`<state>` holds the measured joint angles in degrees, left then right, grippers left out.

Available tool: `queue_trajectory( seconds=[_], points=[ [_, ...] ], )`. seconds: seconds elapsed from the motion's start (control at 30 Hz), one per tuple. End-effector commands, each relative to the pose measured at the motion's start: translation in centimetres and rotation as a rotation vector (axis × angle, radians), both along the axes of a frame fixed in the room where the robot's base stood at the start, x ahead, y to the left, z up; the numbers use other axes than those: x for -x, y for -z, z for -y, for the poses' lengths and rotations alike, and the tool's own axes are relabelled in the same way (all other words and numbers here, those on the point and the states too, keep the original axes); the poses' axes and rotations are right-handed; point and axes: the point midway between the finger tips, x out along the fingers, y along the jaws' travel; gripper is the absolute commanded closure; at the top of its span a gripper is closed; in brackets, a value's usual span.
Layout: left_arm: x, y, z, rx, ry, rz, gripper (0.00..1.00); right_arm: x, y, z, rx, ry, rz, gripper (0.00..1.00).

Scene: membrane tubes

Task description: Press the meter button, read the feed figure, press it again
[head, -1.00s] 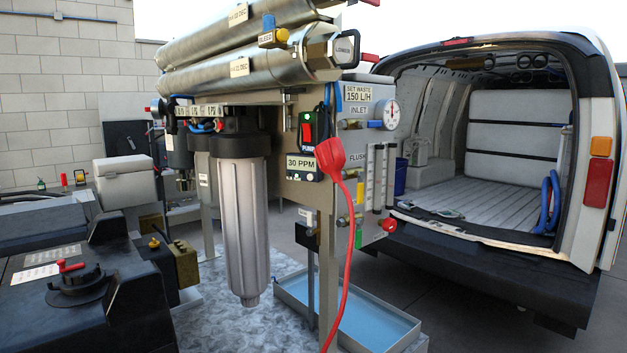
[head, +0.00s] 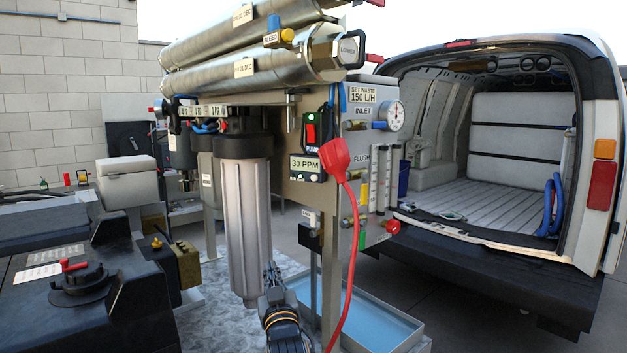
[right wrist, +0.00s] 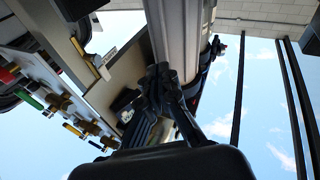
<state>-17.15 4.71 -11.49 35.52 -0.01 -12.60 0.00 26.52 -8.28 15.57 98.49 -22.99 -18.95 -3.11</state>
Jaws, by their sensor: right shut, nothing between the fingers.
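A panel with the label 30 PPM (head: 305,165) sits below the red pump switch (head: 311,131) on the steel frame. It has small controls beneath the label; which is the meter button is too small to tell. My right gripper (head: 270,270) is shut and empty, pointing up, at the lower end of the tall grey filter housing (head: 242,220). It is below and to the left of the panel, apart from it. In the right wrist view, the fingers (right wrist: 163,75) are together in front of the housing (right wrist: 177,35). My left gripper is out of view.
A red plug (head: 335,155) with a hanging red cable stands just right of the panel. A small labelled box (head: 309,237) is on the frame below. A blue-bottomed tray (head: 375,325) lies on the floor. The open van (head: 500,150) is at right.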

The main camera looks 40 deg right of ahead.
Motion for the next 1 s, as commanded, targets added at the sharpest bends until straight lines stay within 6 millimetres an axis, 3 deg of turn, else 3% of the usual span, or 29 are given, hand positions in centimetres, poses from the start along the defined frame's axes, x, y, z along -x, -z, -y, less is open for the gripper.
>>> queue_trajectory(
  seconds=[0.03, 0.2, 0.4, 0.6, 1.0],
  points=[
    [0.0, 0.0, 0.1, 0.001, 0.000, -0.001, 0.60, -0.1, -2.7, 0.5, 0.007, 0.016, 0.057, 1.00],
    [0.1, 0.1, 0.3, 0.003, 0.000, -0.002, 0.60, 0.5, -10.4, 1.8, 0.036, 0.070, 0.228, 1.00],
    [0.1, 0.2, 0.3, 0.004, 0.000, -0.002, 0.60, 1.7, -16.4, 2.8, 0.061, 0.115, 0.364, 1.00],
    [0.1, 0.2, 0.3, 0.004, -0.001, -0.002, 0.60, 2.3, -18.6, 3.2, 0.071, 0.133, 0.414, 1.00],
    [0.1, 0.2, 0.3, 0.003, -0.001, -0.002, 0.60, 2.3, -18.6, 3.3, 0.072, 0.133, 0.415, 1.00]
  ],
)
